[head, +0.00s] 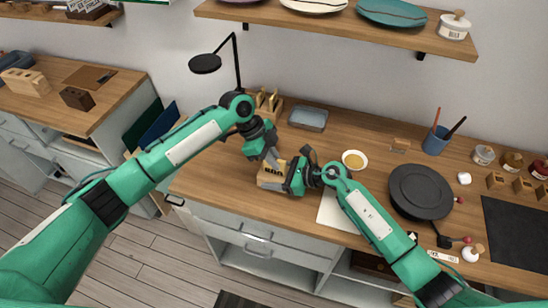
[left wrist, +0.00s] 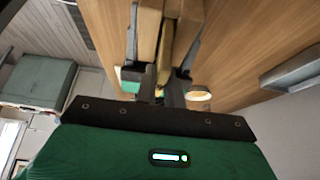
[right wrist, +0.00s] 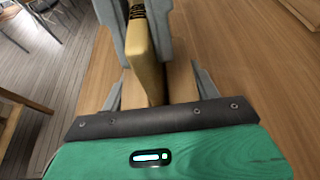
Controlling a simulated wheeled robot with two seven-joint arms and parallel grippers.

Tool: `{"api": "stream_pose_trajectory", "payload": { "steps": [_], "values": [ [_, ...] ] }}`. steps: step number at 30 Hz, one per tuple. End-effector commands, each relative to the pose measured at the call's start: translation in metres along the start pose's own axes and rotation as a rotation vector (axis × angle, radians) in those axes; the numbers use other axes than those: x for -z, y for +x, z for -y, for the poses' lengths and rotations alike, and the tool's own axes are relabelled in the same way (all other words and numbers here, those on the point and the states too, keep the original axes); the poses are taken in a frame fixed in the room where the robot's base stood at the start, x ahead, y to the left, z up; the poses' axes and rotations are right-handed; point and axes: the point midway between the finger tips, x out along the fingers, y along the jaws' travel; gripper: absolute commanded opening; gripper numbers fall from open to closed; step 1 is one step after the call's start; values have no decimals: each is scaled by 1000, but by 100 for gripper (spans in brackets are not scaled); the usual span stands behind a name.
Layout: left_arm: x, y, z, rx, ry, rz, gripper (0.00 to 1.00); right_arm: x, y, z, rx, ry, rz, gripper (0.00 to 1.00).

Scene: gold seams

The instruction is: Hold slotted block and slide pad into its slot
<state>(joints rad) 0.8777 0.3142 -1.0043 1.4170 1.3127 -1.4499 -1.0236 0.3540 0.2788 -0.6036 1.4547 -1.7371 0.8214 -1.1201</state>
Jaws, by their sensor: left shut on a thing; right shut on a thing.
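A pale wooden slotted block (head: 270,180) with dark marks on its upper part sits low over the counter's front in the head view. My left gripper (head: 273,160) comes down on it from above. In the left wrist view the block (left wrist: 150,32) shows between the fingers as light strips with a dark gap. My right gripper (head: 294,176) is close at the block's right side. In the right wrist view a thin yellowish wooden piece, which looks like the pad (right wrist: 146,62), stands between grey finger surfaces. Whether pad and slot meet is hidden by the grippers.
A grey tray (head: 308,119) and a wooden holder (head: 268,104) stand behind. The counter's front edge is close.

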Motion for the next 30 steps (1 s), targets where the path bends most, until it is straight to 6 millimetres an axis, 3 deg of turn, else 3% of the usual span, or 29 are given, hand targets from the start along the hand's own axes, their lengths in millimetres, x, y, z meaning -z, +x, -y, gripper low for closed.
{"api": "stream_pose_trajectory", "payload": {
  "steps": [13, 15, 18, 26, 30],
  "values": [
    [-1, 2, 0, 1, 0, 0, 0, 0, 0, 0, 0, 0, 0, 34],
    [-1, 2, 0, 1, 0, 0, 20, 0, 0, 0, 0, 0, 0, 34],
    [-1, 2, 0, 1, 0, 0, 35, 0, 0, 0, 0, 0, 0, 34],
    [-1, 2, 0, 1, 0, 0, 35, 0, 0, 0, 0, 0, 0, 34],
    [-2, -9, 1, 3, 0, 1, 35, 0, 0, 0, 0, 0, 0, 34]
  ]
}}
